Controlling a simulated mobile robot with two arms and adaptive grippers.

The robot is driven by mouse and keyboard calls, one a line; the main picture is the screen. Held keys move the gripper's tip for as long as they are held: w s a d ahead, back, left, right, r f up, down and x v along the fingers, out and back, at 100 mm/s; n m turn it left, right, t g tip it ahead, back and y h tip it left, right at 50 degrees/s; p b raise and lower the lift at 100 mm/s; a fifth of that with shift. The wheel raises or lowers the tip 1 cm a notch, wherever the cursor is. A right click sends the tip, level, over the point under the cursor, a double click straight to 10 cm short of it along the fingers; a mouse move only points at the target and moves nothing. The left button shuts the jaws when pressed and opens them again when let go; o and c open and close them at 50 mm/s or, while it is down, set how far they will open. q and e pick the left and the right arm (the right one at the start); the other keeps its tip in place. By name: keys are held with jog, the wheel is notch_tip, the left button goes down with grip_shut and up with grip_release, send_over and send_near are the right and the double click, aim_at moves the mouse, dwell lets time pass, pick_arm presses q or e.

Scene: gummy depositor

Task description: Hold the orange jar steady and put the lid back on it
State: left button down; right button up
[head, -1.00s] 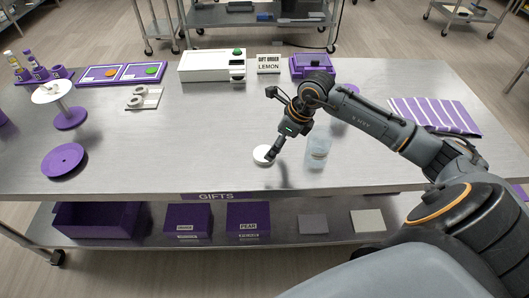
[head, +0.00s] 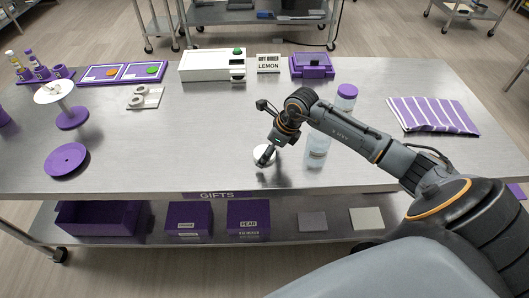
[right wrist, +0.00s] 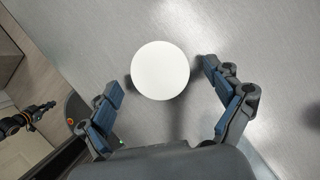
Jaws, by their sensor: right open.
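A white round lid (head: 263,154) lies flat on the steel table. It also shows in the right wrist view (right wrist: 160,71), between and just beyond the open fingers of my right gripper (right wrist: 163,80). In the head view my right gripper (head: 266,158) is low over the lid and partly covers it. No contact with the lid is visible. A clear, pale, open-looking jar (head: 316,154) stands to the right of the lid, partly behind my right arm. No orange colour shows in it. A dark piece, likely of my left arm, shows at the right wrist view's left edge, its jaws unclear.
A jar with a purple lid (head: 347,91) stands behind my right arm. A striped purple cloth (head: 432,115) lies at the right. A white box (head: 208,66) and a LEMON sign (head: 268,64) stand at the back. A purple disc (head: 66,160) lies left; the table between is clear.

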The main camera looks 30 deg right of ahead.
jog(key=c, duration=0.8)
jog(key=shift+r, duration=0.1)
jog(key=shift+r+b, duration=0.3)
jog(key=shift+r, duration=0.25)
jog(key=s+r, duration=0.1)
jog(key=r, duration=0.1)
jog(key=s+r+b, duration=0.1)
jog(key=s+r, duration=0.1)
jog(key=s+r+b, duration=0.1)
jog(key=r, duration=0.2)
jog(key=shift+s+d, duration=0.25)
jog(key=shift+d, duration=0.15)
jog(key=shift+c, duration=0.2)
jog(key=s+r+b, duration=0.2)
jog(key=s+r, duration=0.2)
jog(key=s, duration=0.5)
jog(key=shift+s+d+r, duration=0.2)
jog(key=shift+d+r, duration=0.15)
